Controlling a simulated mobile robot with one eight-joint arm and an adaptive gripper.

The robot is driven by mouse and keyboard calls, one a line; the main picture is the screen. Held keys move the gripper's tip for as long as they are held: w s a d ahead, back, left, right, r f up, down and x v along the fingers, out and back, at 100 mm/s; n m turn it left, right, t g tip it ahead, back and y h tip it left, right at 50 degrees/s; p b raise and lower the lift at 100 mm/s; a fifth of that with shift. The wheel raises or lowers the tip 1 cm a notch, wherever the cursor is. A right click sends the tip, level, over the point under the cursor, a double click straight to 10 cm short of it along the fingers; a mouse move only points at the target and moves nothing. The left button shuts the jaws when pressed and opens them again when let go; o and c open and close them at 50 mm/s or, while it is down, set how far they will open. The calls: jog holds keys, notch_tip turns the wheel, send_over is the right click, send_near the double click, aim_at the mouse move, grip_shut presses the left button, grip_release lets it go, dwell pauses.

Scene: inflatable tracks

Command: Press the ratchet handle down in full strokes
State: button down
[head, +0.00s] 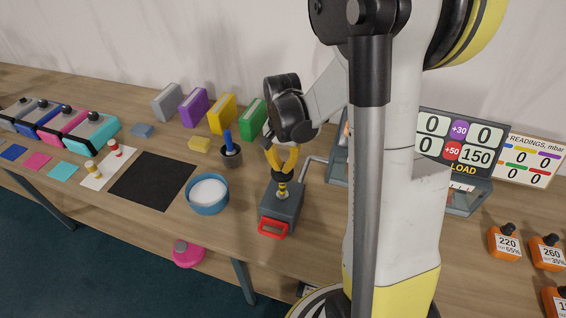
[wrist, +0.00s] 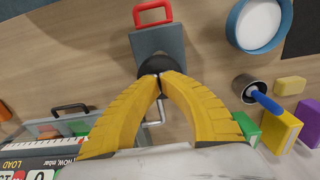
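A grey box (head: 291,207) with a red loop handle (head: 272,230) on its front stands on the table. A short black and yellow striped post (head: 282,190) rises from its top. In the wrist view the box (wrist: 170,40), its red loop (wrist: 152,14) and a round black knob (wrist: 152,62) show past my fingertips. My gripper (head: 283,177) points down over the post. Its yellow fingers meet at the tips (wrist: 159,76), at or against the knob. I cannot tell whether they touch it. The fingers hide part of the post and knob.
A bent grey pipe (head: 312,160) runs from behind the box toward the load display (head: 460,140). A blue-rimmed bowl (head: 207,207) and a cup with a blue-handled tool (head: 231,155) stand to the left. Orange weights (head: 505,242) stand at the far right.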

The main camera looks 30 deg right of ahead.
jog(key=shift+r+p, duration=1.45)
jog(key=shift+r, duration=0.85)
